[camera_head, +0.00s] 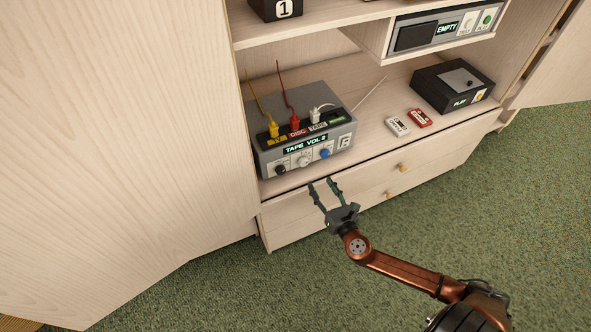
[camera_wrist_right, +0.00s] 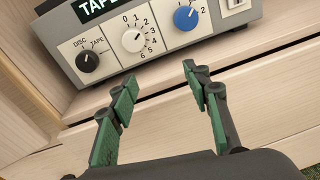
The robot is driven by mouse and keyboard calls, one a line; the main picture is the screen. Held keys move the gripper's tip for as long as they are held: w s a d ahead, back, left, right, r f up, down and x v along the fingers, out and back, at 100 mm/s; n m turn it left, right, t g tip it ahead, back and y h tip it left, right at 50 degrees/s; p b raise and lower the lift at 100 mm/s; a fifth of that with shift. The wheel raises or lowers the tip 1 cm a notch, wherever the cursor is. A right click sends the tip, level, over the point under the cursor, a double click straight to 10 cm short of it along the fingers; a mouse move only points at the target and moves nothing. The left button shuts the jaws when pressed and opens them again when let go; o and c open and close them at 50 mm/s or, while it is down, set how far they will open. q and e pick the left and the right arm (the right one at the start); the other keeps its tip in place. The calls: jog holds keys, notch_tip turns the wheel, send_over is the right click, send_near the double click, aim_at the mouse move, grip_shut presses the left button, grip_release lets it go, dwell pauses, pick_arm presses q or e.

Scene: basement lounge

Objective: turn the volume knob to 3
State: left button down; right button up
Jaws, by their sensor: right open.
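The volume knob (camera_head: 304,160) is the white middle knob on the front of a grey amplifier box (camera_head: 343,139). In the right wrist view the white knob (camera_wrist_right: 134,40) has a dial numbered 0 to 6 around it. The exact direction of its pointer is hard to make out. The amplifier's display (camera_head: 306,144) reads "TAPE VOL 2". My right gripper (camera_head: 322,187) is open and empty, in front of and below the knobs, apart from them. In the right wrist view its fingers (camera_wrist_right: 160,82) point toward the panel. My left gripper is not in view.
A black selector knob (camera_wrist_right: 88,61) and a blue knob (camera_wrist_right: 185,18) flank the white one. Yellow, red and white plugs stand on the amplifier. Two cassettes (camera_head: 397,126) and a black player (camera_head: 452,87) are to the right. Drawers (camera_head: 380,180) lie below.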

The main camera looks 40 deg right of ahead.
aim_at(304, 165)
jog(key=shift+n+t+y, duration=0.3)
jog(key=shift+n+t, duration=0.3)
jog(key=shift+n, duration=0.3)
jog(key=w+r+b, duration=0.1)
jog(key=w, duration=0.1)
jog(key=w+r+b, duration=0.1)
jog(key=w, duration=0.1)
jog(key=w+r+b, duration=0.1)
jog(key=w, duration=0.2)
jog(key=shift+w+a, duration=0.1)
jog(key=shift+a, duration=0.25)
jog(key=shift+w+d+r, duration=0.1)
jog(key=shift+w+d, duration=0.05)
jog(key=shift+w, duration=0.4)
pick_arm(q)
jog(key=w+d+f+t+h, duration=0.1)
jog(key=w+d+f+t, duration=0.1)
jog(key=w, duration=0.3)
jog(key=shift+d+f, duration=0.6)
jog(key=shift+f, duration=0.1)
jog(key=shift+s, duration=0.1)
pick_arm(e)
jog(key=shift+c, duration=0.7)
jog(key=c, duration=1)
